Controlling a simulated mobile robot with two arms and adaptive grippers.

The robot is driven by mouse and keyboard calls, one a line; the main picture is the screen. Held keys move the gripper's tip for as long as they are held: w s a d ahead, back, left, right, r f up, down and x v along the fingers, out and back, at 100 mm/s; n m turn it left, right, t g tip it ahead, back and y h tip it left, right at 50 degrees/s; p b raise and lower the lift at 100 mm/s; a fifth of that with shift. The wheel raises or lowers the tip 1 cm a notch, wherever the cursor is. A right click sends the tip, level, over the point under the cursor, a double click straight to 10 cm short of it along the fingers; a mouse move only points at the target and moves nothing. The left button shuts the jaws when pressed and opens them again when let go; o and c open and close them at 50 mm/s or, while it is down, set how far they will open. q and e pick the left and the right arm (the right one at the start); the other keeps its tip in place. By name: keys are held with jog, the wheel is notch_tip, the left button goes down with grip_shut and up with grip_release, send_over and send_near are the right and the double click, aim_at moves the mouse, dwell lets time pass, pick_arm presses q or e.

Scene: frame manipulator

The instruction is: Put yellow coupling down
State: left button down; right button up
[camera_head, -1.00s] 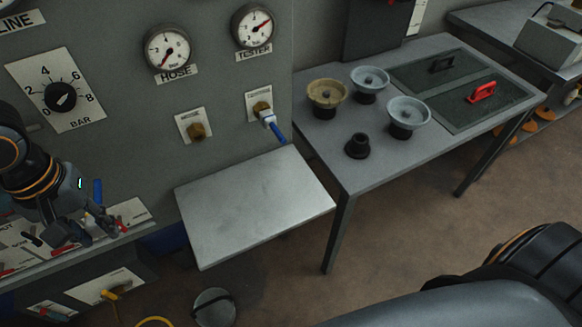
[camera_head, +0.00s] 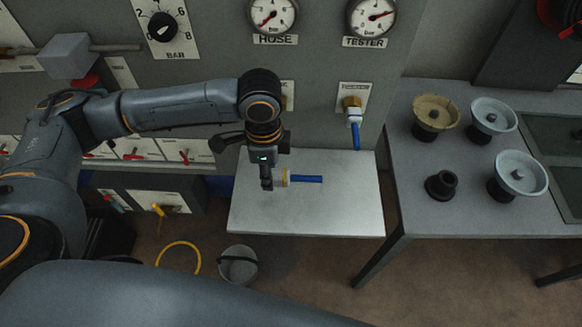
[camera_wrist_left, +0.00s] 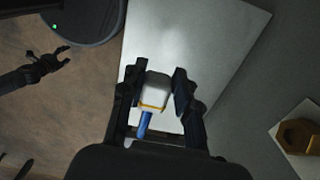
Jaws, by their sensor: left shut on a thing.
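The yellow coupling (camera_head: 285,178) has a yellow ring and a blue tail pointing right in the head view. My left gripper (camera_head: 268,182) is shut on it over the pale metal shelf (camera_head: 345,212). In the left wrist view the coupling (camera_wrist_left: 156,92) shows a whitish body, a yellow band and a blue tail between the two dark fingers of my left gripper (camera_wrist_left: 157,85). I cannot tell whether it touches the shelf. My right gripper (camera_wrist_left: 66,56) is small at the left of that view, apart from the shelf, and looks open and empty.
A white coupling with a blue tail (camera_head: 354,117) hangs on the panel's tester port above the shelf. The shelf's right side is clear. A table (camera_head: 410,180) with several round parts stands at right. A bucket (camera_head: 238,266) is below the shelf.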

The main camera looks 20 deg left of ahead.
pick_arm(q)
jog(key=w+f, duration=0.2)
jog(key=w, duration=0.1)
jog(key=w+f, duration=0.2)
jog(key=w, duration=0.1)
jog(key=w+f+p, duration=0.1)
jog(key=w+f, duration=0.2)
jog(key=shift+w+d, duration=0.2)
jog(key=shift+d, duration=0.1)
jog(key=shift+w+f, duration=0.3)
jog(key=shift+f, duration=0.2)
notch_tip(320, 180, down, 3)
jog(key=shift+w+f+p, duration=0.15)
jog(key=shift+p, duration=0.4)
pick_arm(e)
notch_tip(320, 180, up, 2)
jog(key=shift+w+r, duration=0.15)
jog(key=shift+d, duration=0.1)
pick_arm(q)
jog(key=shift+f, duration=0.6)
jog(key=c, duration=1)
grip_release()
pick_arm(e)
jog(key=shift+d, duration=0.4)
